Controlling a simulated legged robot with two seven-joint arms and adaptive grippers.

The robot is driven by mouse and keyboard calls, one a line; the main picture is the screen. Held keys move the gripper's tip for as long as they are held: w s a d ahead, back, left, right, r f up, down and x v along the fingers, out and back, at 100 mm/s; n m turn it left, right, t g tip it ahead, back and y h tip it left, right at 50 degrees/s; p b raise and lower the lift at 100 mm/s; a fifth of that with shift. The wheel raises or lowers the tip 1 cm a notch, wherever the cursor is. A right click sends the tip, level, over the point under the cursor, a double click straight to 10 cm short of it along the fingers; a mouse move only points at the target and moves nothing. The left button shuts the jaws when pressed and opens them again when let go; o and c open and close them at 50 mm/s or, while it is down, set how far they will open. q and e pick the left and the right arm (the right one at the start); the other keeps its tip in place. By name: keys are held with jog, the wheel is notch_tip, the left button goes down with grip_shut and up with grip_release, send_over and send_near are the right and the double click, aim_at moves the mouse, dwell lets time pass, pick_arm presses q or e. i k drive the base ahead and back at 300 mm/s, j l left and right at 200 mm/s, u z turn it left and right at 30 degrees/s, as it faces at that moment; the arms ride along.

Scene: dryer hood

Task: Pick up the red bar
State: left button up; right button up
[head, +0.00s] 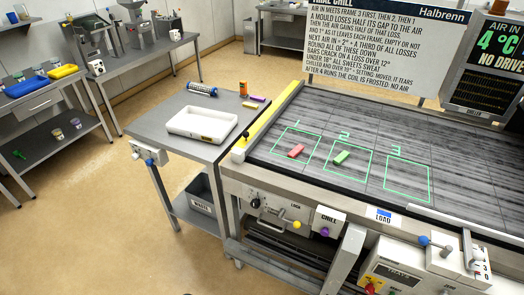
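The red bar (296,151) lies inside the green outlined frame marked 1 on the dark grey bed of the machine, right of the picture's middle. It is a small block lying flat at a slant, with nothing touching it. A green bar (342,157) lies in frame 2 to its right. Frame 3 (407,178) is empty. Neither of my grippers shows in the head view.
A yellow rail (268,120) edges the bed's left side. A steel side table (196,101) holds a white tray (202,123), a clear cylinder and small coloured items. Knobs and levers, including a yellow ball knob (296,225), project along the machine's front. Open floor lies at lower left.

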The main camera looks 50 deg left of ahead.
aim_at(293, 153)
jog(key=u, duration=1.25)
jog(key=i+j+z, duration=0.25)
jog(key=i+j, duration=0.25)
jog(key=j, duration=0.25)
jog(key=i+j+z, duration=0.15)
jog(key=j, duration=0.25)
jog(key=i+j+z, duration=0.15)
jog(key=i+j, duration=0.15)
jog(key=j, duration=0.15)
